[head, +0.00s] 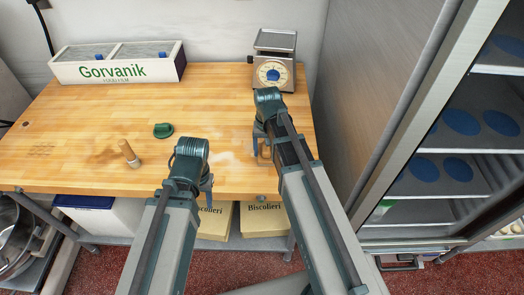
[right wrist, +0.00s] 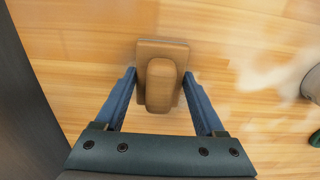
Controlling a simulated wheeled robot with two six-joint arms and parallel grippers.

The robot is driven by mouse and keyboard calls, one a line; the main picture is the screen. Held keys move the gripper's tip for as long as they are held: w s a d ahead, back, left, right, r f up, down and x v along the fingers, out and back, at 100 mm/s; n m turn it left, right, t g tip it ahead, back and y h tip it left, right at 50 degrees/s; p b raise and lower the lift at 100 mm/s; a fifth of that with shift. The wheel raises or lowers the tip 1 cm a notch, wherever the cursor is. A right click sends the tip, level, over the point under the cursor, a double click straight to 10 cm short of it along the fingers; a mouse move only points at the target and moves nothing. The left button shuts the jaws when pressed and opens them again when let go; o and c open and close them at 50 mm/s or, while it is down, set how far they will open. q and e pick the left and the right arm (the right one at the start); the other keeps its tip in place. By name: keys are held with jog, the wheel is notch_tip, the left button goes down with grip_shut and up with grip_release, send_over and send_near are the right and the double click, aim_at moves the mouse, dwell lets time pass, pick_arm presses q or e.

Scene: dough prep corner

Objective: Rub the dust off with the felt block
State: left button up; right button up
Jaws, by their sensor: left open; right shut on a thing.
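The brown felt block (right wrist: 161,86) has a flat base and a rounded grip, and lies over the wooden tabletop (head: 90,110). My right gripper (head: 262,146) is shut on its grip, one blue finger on each side in the right wrist view (right wrist: 160,98). In the head view my right gripper mostly hides the block. Pale dust (head: 224,157) is smeared on the wood between my two grippers; it also shows right of the block in the right wrist view (right wrist: 255,75). My left gripper (head: 207,187) is open and empty near the table's front edge.
A green object (head: 163,130) and a small wooden upright piece (head: 129,153) stand on the left half. A white Gorvanik box (head: 118,63) and a dial scale (head: 273,68) stand at the back. A glass-fronted cabinet (head: 400,130) borders the right.

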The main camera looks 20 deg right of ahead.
jog(key=shift+f, duration=0.1)
jog(key=shift+d, duration=0.1)
jog(key=shift+s+d, duration=0.25)
jog(key=shift+d, duration=0.5)
jog(key=shift+s+d, duration=0.2)
jog(key=shift+d, duration=0.6)
jog(key=shift+s+d, duration=0.25)
jog(key=shift+d, duration=0.5)
jog(key=shift+w+a, duration=0.25)
jog(key=shift+a, duration=0.55)
jog(key=shift+w+a, duration=0.2)
jog(key=shift+a, duration=0.65)
jog(key=shift+w+a, duration=0.25)
jog(key=shift+a, duration=0.55)
